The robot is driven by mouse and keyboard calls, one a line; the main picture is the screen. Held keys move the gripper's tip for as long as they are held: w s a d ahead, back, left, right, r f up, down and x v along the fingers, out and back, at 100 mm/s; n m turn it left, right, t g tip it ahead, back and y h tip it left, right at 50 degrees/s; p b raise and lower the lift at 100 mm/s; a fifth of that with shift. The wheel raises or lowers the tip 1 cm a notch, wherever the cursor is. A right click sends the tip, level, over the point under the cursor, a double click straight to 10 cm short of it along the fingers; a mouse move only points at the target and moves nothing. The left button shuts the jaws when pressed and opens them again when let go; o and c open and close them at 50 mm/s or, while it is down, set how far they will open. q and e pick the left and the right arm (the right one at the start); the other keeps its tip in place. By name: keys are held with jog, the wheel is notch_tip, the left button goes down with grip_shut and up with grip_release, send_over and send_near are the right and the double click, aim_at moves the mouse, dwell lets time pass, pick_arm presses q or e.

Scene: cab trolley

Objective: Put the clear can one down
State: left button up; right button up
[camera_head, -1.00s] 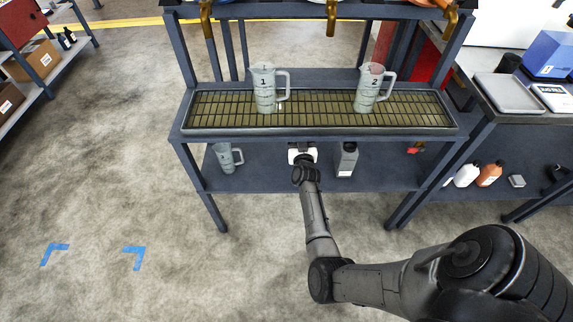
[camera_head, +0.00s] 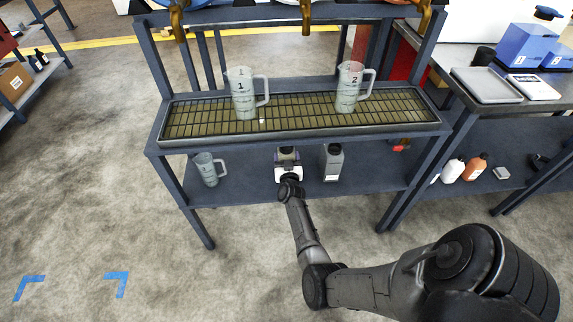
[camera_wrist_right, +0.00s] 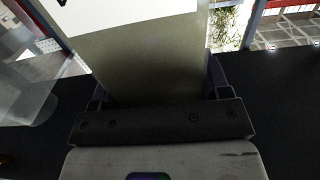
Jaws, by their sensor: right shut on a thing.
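My right gripper (camera_head: 287,153) reaches in over the lower shelf (camera_head: 254,190) of the cart, below the front edge of the grated tray. In the right wrist view its jaws are shut around a flat-sided grey-olive can (camera_wrist_right: 150,60) with a white label at the top edge. A clear jug (camera_head: 208,169) stands on the lower shelf to the left; a clear shape shows at the left of the wrist view (camera_wrist_right: 25,85). My left gripper is out of view.
A grey bottle (camera_head: 332,163) stands close to the right of my gripper. Jug 1 (camera_head: 242,95) and jug 2 (camera_head: 349,88) stand on the grated tray (camera_head: 295,113) above. White and orange bottles (camera_head: 476,167) stand on the right bench's lower shelf.

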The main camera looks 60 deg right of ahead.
notch_tip(320, 180, down, 2)
jog(key=shift+d+b, duration=0.1)
jog(key=shift+b, duration=0.4)
jog(key=shift+f, duration=0.1)
jog(key=o, duration=0.9)
jog(key=shift+f, duration=0.15)
jog(key=o, duration=0.4)
